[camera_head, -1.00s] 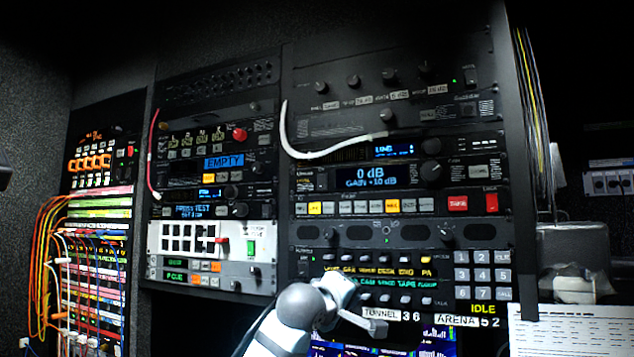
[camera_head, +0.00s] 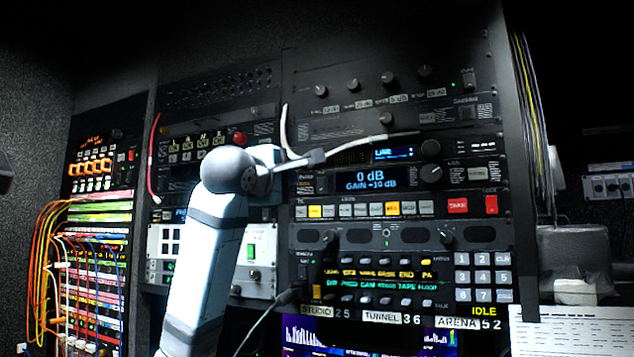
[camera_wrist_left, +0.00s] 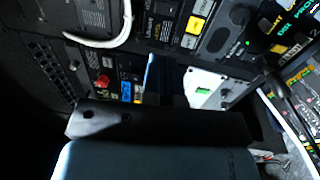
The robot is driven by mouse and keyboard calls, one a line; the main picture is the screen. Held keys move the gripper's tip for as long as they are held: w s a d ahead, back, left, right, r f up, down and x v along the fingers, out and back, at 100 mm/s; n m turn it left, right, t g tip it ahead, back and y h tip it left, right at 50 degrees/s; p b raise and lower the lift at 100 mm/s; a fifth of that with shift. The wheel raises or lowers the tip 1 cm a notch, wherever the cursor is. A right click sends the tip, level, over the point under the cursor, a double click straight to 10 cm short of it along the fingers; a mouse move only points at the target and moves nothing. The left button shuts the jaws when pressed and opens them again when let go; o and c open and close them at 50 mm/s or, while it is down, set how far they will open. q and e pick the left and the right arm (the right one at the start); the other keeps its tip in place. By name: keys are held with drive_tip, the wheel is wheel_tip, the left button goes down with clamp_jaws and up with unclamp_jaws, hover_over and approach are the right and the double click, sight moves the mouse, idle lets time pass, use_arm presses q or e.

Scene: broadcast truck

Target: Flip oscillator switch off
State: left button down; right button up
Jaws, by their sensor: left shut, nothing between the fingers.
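No label naming the oscillator can be read, so I cannot tell which switch it is. A white panel (camera_head: 264,238) low in the left rack carries a green rocker switch (camera_head: 250,251); it also shows in the left wrist view (camera_wrist_left: 203,91). My left arm hides part of this panel. A small toggle-like part (camera_head: 468,78) sits at the top right of the right rack. My right gripper is not in view.
A white cable (camera_head: 350,141) loops over the right rack's front, close to my left gripper. Coloured patch cords (camera_head: 45,245) hang at far left. A paper sheet (camera_head: 572,330) is at lower right.

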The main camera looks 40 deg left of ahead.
sight(321, 179)
use_arm(q)
drive_tip(key=shift+w, duration=0.1)
drive_tip(key=p+x, duration=0.5)
drive_tip(key=x, duration=0.7)
drive_tip(key=shift+w+a+r, duration=0.15)
drive_tip(key=shift+w+r, duration=0.05)
drive_tip(key=shift+w, duration=0.4)
drive_tip(key=shift+w+a, duration=0.1)
drive_tip(key=shift+w, duration=0.15)
drive_tip(key=shift+w, duration=0.15)
drive_tip(key=shift+r, duration=0.2)
